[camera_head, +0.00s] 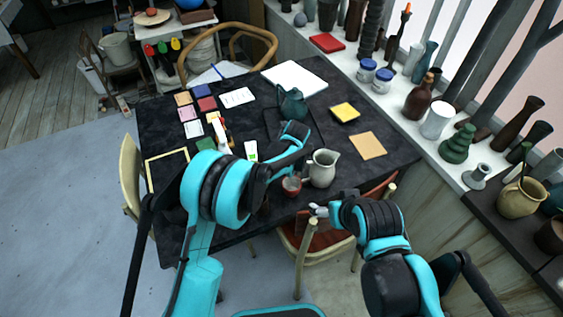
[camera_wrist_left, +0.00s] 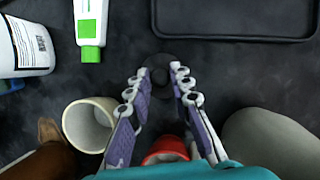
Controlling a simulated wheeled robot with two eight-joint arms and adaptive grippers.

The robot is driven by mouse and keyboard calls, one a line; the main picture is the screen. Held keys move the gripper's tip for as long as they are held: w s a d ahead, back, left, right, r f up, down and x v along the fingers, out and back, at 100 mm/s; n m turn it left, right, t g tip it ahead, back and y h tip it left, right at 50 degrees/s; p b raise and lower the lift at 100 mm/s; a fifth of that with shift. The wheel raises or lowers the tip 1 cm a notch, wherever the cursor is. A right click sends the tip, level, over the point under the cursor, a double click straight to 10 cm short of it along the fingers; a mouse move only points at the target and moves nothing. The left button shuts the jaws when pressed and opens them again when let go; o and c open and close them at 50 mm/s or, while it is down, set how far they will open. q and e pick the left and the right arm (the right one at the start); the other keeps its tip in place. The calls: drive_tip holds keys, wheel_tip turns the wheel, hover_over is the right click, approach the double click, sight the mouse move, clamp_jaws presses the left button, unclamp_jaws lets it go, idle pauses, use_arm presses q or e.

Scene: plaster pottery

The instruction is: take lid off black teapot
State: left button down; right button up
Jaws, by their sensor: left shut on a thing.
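A dark teapot (camera_head: 292,103) with a blue-green tint stands toward the back of the black table, behind the tray. In the left wrist view, my left gripper (camera_wrist_left: 160,72) is closed about the knob of a small dark round lid (camera_wrist_left: 158,87). I cannot tell how high the lid is above the table. In the head view my left arm hides most of that gripper and the lid. My right gripper (camera_head: 318,210) is at the table's front edge, away from the teapot; whether its fingers are open is too small to tell.
A grey pitcher (camera_head: 323,168) and a reddish cup (camera_head: 292,187) stand near the left gripper. A cream cup (camera_wrist_left: 89,124), a green-and-white tube (camera_wrist_left: 91,22) and a white container (camera_wrist_left: 28,48) are to its left. A flat black tray (camera_wrist_left: 235,38) lies ahead.

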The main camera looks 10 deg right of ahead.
use_arm(q)
drive_tip(key=shift+r, duration=0.1)
drive_tip(key=shift+f, duration=0.25)
drive_tip(key=c, duration=1.4)
unclamp_jaws()
drive_tip(key=shift+r, duration=0.1)
drive_tip(key=shift+o, duration=0.2)
drive_tip(key=shift+r, duration=0.1)
